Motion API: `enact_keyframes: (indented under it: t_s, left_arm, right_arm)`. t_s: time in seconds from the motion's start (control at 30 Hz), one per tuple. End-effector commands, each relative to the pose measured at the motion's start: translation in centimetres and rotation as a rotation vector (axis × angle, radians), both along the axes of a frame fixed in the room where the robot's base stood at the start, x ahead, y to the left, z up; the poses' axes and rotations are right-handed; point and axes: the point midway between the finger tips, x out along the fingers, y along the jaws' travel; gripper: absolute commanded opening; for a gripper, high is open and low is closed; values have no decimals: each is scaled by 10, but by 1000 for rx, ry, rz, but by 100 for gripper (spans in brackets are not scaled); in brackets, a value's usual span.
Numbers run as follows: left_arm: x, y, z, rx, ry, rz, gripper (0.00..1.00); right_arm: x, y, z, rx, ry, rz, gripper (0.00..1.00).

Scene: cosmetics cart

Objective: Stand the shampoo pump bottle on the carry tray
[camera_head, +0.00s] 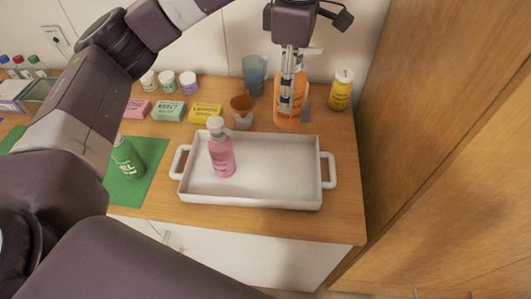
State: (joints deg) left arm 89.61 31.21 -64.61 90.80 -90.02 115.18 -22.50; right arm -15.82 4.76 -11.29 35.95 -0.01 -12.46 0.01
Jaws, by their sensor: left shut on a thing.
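The orange bottle (285,113) with a white pump top is at the back right of the counter, behind the tray. I take it to be the shampoo pump bottle. My left gripper (291,96) comes down from above and is shut on it; the fingers cover part of its front. The bottle is upright; I cannot tell whether its base touches the counter. The white carry tray (270,187) with two side handles lies in front of it. A pink bottle (222,157) stands in the tray's left part. My right gripper is not in view.
The tray's middle and right are bare. A yellow bottle (341,92) stands right of the orange one; a brown-topped cup (242,108) and a blue-grey cup (254,75) stand left. A green bottle (127,158) is on a green mat (147,168). A wooden panel (430,110) rises at right.

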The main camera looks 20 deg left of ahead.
Motion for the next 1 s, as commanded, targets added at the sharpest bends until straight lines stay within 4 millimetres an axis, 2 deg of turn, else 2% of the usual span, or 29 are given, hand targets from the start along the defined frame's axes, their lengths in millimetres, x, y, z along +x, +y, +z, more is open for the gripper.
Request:
enact_keyframes:
  t_s: [0.07, 0.13, 0.33, 0.47, 0.57, 0.8, 1.0]
  left_arm:
    - [-1, -1, -7, 0, 3, -3, 5]
    - [-1, -1, -17, -1, 5, -4, 5]
    - [-2, -1, -58, -2, 7, -3, 5]
    - [-3, -1, -84, -2, 7, -4, 5]
    - [-3, -1, -105, -2, 7, -4, 5]
    - [-3, 0, -149, 0, 4, -2, 5]
    - [-2, 0, -164, 1, 1, -3, 5]
  right_arm:
    - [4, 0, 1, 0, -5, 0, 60]
    - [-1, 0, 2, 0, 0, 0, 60]
    - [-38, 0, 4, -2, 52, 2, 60]
    - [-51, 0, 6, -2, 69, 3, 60]
    - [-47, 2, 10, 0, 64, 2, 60]
    - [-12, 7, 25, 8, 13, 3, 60]
    - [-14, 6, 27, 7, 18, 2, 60]
